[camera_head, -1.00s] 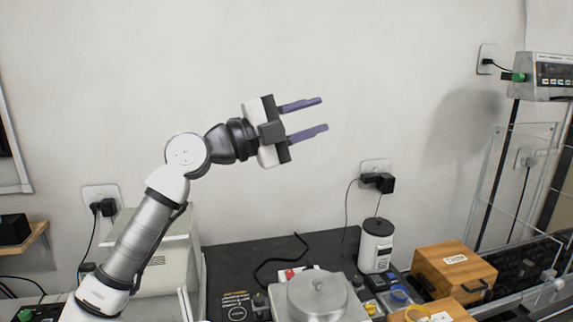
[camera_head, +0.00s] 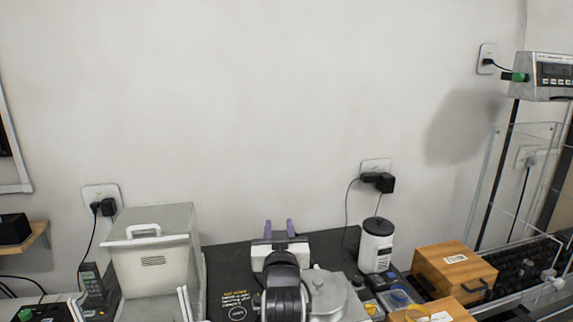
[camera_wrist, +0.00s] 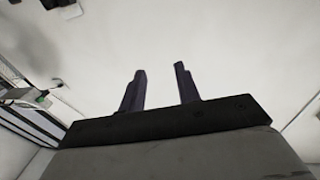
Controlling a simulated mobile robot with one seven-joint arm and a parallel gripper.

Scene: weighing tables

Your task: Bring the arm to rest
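My gripper (camera_head: 279,229) is low in the head view, in front of the dark table, with its two purple fingers pointing away toward the wall. The fingers stand apart with nothing between them. The wrist view shows the same open fingers (camera_wrist: 160,85) against the pale wall. My arm link is folded in below the gripper at the bottom edge of the head view. It hides part of the round metal-lidded device (camera_head: 332,297).
A grey box with a white handle (camera_head: 153,250) stands at left. A white canister (camera_head: 376,247) and wooden boxes (camera_head: 453,268) stand at right. A scale display on a post (camera_head: 540,76) is at far right. The space before the wall is free.

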